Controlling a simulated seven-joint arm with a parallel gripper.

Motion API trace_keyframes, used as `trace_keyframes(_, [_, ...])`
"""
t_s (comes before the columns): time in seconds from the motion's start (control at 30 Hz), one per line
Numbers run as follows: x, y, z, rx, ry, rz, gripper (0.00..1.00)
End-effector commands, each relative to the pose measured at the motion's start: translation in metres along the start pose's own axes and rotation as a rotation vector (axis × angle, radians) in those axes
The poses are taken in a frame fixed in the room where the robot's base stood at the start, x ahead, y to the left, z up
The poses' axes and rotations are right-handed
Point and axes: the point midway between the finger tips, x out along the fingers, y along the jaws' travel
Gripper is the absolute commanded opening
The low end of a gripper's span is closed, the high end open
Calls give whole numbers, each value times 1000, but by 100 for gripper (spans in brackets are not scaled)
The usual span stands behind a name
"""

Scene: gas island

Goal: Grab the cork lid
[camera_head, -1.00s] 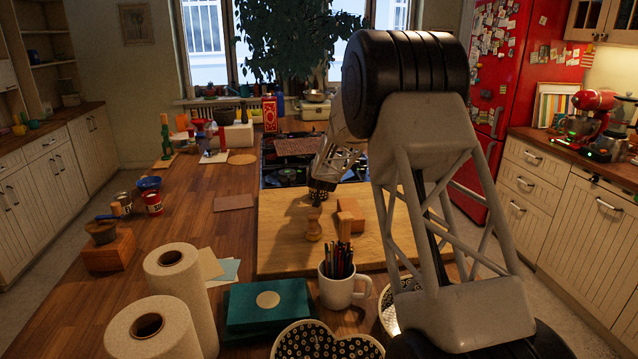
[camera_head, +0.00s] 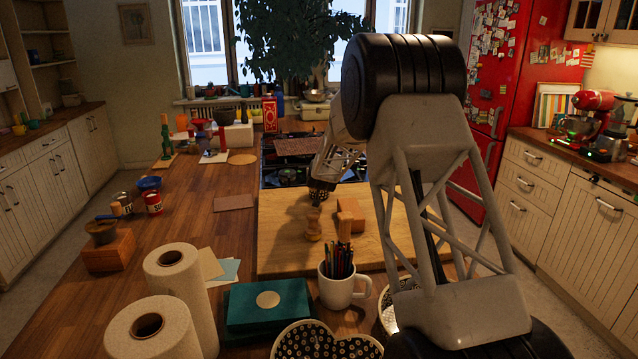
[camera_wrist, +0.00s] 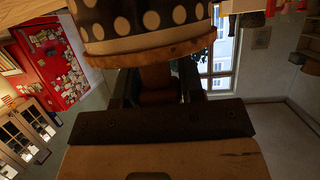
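A black container with cream dots fills the top of the wrist view, cut off by the edge. Its rim piece, a brown cork-like disc that looks like the cork lid (camera_wrist: 152,52), shows along its edge. My gripper (camera_wrist: 152,92) shows as dark parts around a brown shape, close to this disc. I cannot tell whether it touches the disc or grips anything. In the head view my gripper (camera_head: 319,194) is low over the wooden board (camera_head: 285,255), just above a small turned wooden piece (camera_head: 313,226). The dotted container is not clearly visible there by the gripper.
A wooden block (camera_head: 350,212) sits right of the turned piece. A mug of pencils (camera_head: 342,285), a teal box (camera_head: 266,305), dotted dishes (camera_head: 318,342) and paper rolls (camera_head: 173,275) crowd the near side.

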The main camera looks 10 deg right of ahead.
Motion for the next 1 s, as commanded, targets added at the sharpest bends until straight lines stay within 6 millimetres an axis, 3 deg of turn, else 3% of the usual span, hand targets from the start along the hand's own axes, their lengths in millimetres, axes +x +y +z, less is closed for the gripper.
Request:
trace_keyframes(0.1, [0, 0, 0, 0, 0, 0, 13])
trace_keyframes(0.53, [-4, 0, -9, -1, 2, 0, 12])
trace_keyframes(1.0, [-28, 0, -68, 1, 2, 0, 12])
